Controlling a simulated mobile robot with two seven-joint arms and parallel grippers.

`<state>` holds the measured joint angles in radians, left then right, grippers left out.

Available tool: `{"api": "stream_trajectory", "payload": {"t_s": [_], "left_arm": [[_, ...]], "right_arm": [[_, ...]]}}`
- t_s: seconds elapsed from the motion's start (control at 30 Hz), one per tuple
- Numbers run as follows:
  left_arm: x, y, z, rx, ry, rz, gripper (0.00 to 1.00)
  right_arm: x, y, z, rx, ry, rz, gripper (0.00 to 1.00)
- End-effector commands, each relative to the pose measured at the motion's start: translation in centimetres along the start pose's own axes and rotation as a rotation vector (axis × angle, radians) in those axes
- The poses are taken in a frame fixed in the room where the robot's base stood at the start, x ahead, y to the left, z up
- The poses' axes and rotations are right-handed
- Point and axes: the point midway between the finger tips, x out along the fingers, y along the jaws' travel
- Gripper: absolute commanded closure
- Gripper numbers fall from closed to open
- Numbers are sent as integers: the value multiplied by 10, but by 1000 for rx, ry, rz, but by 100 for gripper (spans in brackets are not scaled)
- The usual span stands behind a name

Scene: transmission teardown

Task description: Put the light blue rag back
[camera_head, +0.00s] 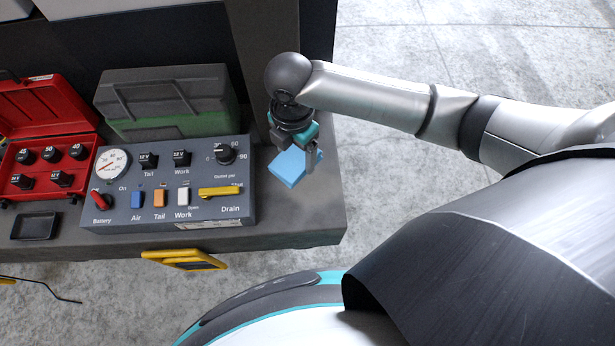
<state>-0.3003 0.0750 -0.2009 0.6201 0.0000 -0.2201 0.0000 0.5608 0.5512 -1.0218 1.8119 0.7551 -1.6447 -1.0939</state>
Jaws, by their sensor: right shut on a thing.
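The light blue rag (287,168) is a small folded block at the right end of the dark bench, just right of the control panel. My right gripper (307,160) comes down over it from above and is shut on the rag's right side. One finger shows at the rag's right edge; the other is mostly hidden. I cannot tell whether the rag touches the bench top or hangs slightly above it. My left gripper is not in view.
The grey control panel (170,217) with gauge, switches and yellow drain lever stands left of the rag. Behind it is a grey-green case (165,98). A red open socket box (48,110) and a small black tray (34,226) lie left. The bench (318,220) ends just right of the gripper.

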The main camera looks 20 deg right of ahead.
Motion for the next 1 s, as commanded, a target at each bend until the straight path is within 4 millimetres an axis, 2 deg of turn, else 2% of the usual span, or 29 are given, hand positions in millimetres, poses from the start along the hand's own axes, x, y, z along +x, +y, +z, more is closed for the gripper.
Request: {"api": "stream_trajectory", "payload": {"t_s": [0.1,0.4,0.5,0.7,0.9,1.0], "left_arm": [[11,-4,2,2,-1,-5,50],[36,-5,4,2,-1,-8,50],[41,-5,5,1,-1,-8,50],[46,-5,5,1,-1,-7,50],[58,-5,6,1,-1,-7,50],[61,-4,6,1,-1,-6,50]], "right_arm": [[35,-2,-1,1,2,-6,65],[114,-1,-1,2,1,-4,65],[132,-1,-1,2,2,-2,65],[148,0,-1,1,2,0,65],[179,-1,-2,1,2,-2,65],[187,-1,-1,1,1,-2,65]]}}
